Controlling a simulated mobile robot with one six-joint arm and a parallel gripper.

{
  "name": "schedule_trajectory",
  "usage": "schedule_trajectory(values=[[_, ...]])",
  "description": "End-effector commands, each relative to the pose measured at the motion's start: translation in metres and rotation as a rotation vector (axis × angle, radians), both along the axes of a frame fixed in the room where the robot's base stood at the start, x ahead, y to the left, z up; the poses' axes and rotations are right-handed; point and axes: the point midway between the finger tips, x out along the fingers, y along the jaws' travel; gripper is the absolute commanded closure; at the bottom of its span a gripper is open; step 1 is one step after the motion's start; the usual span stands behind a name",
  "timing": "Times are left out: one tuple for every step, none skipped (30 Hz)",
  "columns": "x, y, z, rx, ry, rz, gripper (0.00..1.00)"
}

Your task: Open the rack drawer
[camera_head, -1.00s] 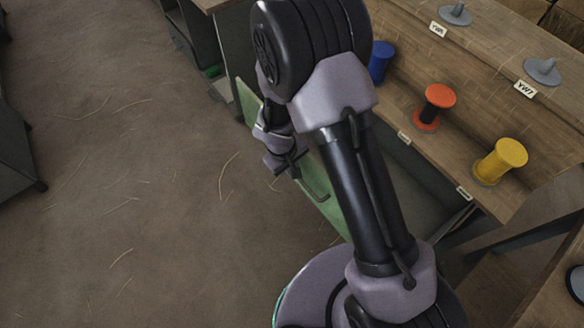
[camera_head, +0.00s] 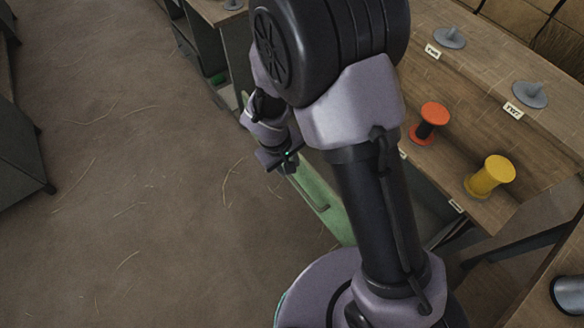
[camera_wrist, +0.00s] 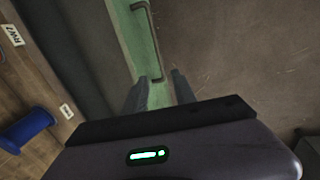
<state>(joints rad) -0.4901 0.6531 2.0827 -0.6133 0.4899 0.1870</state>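The rack drawer has a green front (camera_head: 335,212) that stands out from the rack, with a dark interior (camera_head: 425,205) showing behind it. Its thin bar handle (camera_head: 312,192) is on the outer face. In the wrist view the green front (camera_wrist: 137,45) runs down from the top and the handle (camera_wrist: 152,35) shows along it. My gripper (camera_head: 285,162) is at the drawer front, near one end of the handle. In the wrist view my gripper (camera_wrist: 160,82) has its two fingers apart, with the handle's near end between them in the picture. Contact cannot be told.
The wooden rack (camera_head: 475,110) holds an orange spool (camera_head: 430,122), a yellow spool (camera_head: 490,176) and grey pegs. A blue spool (camera_wrist: 28,128) shows in the wrist view. A dark cabinet (camera_head: 20,155) stands at the left. The brown floor (camera_head: 140,190) between is clear.

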Motion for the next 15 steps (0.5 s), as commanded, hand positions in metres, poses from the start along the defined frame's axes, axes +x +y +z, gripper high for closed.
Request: schedule_trajectory(values=[[-0.001,0.002,0.017,0.002,-0.002,0.002,0.67],[-0.002,0.003,0.023,0.0,-0.002,0.0,0.67],[-0.003,0.004,0.031,0.001,-0.001,0.001,0.67],[-0.003,0.005,0.036,0.001,-0.001,0.001,0.67],[-0.004,0.006,0.039,0.001,-0.001,0.0,0.67],[-0.005,0.007,0.043,0.0,0.0,0.0,0.67],[-0.005,0.007,0.046,0.0,-0.001,0.001,0.67],[-0.005,0.008,0.048,0.0,-0.001,0.001,0.67],[-0.006,0.008,0.049,0.0,0.0,0.002,0.67],[-0.006,0.008,0.05,0.0,0.0,0.002,0.67],[-0.006,0.008,0.05,-0.001,0.001,0.002,0.67],[-0.006,0.008,0.05,-0.001,0.001,0.002,0.67],[-0.006,0.008,0.05,-0.001,0.001,0.002,0.67],[-0.006,0.008,0.049,-0.001,0.001,0.001,0.67],[-0.006,0.008,0.049,-0.001,0.001,0.001,0.67]])
